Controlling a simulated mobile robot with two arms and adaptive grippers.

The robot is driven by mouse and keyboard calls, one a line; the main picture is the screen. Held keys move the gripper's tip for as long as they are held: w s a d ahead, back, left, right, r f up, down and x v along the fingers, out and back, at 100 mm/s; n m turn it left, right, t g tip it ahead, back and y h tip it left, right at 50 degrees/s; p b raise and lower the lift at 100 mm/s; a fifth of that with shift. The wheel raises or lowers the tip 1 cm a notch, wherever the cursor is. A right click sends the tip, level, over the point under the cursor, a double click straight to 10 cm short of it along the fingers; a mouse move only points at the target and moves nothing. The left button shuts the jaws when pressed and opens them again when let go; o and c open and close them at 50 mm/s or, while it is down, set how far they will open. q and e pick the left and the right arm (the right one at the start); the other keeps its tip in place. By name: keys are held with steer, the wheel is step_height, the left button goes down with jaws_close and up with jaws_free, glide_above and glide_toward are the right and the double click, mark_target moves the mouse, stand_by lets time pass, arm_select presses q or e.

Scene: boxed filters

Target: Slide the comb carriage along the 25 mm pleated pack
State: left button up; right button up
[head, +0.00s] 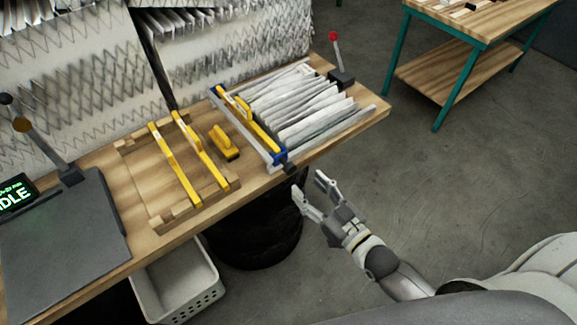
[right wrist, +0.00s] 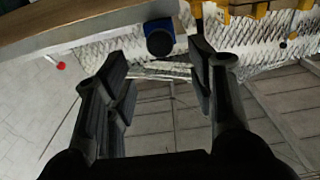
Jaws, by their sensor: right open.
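The white pleated pack (head: 310,112) lies on the right end of the wooden bench. My right gripper (head: 309,183) is open and empty, just off the bench edge, below and right of the knob. In the right wrist view a dark round knob with a blue part (right wrist: 159,38) shows ahead, between the open fingers (right wrist: 158,62) and apart from them. My left gripper is out of view.
A yellow block (head: 224,143) and two yellow combs in a wooden rack (head: 207,204) lie left of the carriage. A red-tipped lever (head: 335,55) stands behind the pack. A black bin and a pale crate (head: 180,285) stand below the bench.

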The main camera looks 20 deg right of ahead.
mark_target(292, 170)
steer(key=p+x, duration=0.1)
steer(key=x, duration=0.7)
steer(key=shift+w+a+p, duration=0.15)
steer(key=shift+p, duration=0.2)
steer(key=shift+c, duration=0.3)
jaws_close()
